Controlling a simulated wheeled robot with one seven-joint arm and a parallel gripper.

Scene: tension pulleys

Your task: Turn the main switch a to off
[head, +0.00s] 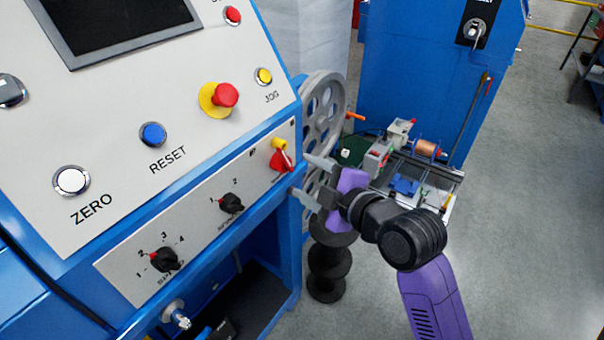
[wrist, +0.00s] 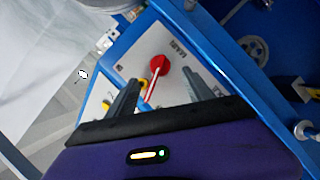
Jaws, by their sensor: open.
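The main switch (head: 281,158) is a red rotary handle with a white stripe and a yellow part, at the right end of the lower panel of the blue machine. In the wrist view the red switch (wrist: 159,66) sits on a plate lettered MAIN, with its white-striped handle pointing down and slightly left. My gripper (head: 308,177) is open and empty, just right of the switch in the head view. In the wrist view its two fingers (wrist: 160,92) lie on either side of the handle's lower end. I cannot tell whether they touch it.
Left of the switch are a black selector knob (head: 231,203) and another knob (head: 164,259). A red emergency button (head: 225,95) is above. A large grey pulley (head: 325,115) stands close behind my gripper.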

